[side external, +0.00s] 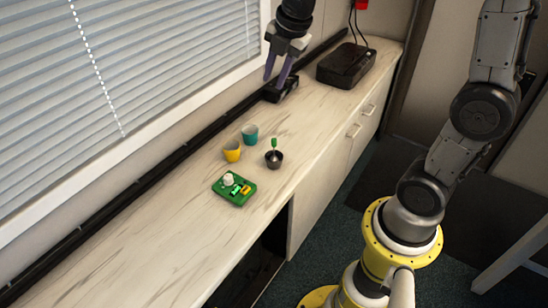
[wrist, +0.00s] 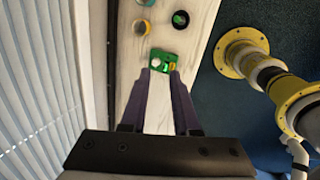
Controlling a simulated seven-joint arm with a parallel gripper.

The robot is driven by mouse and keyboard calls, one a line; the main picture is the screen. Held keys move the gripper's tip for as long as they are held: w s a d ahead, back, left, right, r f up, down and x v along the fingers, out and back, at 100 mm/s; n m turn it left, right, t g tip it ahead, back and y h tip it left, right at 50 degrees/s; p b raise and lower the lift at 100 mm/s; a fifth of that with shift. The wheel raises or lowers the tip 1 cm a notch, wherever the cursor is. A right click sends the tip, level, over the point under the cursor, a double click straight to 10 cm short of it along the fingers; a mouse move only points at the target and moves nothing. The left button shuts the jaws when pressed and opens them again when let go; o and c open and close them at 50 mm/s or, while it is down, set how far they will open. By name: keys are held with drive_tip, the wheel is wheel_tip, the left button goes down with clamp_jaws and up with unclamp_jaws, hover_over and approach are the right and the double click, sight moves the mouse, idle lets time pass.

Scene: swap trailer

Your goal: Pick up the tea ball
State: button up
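A small dark round cup-like thing (side external: 274,159) with a green stick-like part (side external: 274,144) rising from it stands on the counter in the side external view. It may be or hold the tea ball; I cannot tell for sure. It also shows as a dark round shape (wrist: 180,19) at the top of the wrist view. My gripper (side external: 277,81) is open and empty, with its purple fingers pointing down, over the far part of the counter, well apart from the dark cup. Its two fingers also show in the wrist view (wrist: 160,78).
A yellow cup (side external: 232,152) and a teal cup (side external: 250,134) stand left of the dark cup. A green board (side external: 234,188) with small parts lies nearer the camera. Black boxes (side external: 345,66) sit at the far end. The near counter (side external: 150,250) is clear.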

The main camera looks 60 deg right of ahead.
drive_tip(key=w+d+f+n+g, duration=0.2)
drive_tip(key=w+d+f, duration=0.35)
drive_tip(key=f, duration=0.45)
drive_tip(key=m+g, duration=0.1)
drive_tip(key=g, duration=0.1)
hover_over(274, 146)
drive_tip(key=d, duration=0.1)
drive_tip(key=shift+y, duration=0.3)
drive_tip(key=f, duration=0.7)
drive_tip(key=shift+w+f, duration=0.2)
drive_tip(key=shift+w, duration=0.05)
wheel_tip(274, 146, down, 7)
drive_tip(key=shift+r, duration=0.1)
drive_tip(key=shift+a+f, duration=0.15)
drive_tip(key=shift+f, duration=3.1)
clamp_jaws()
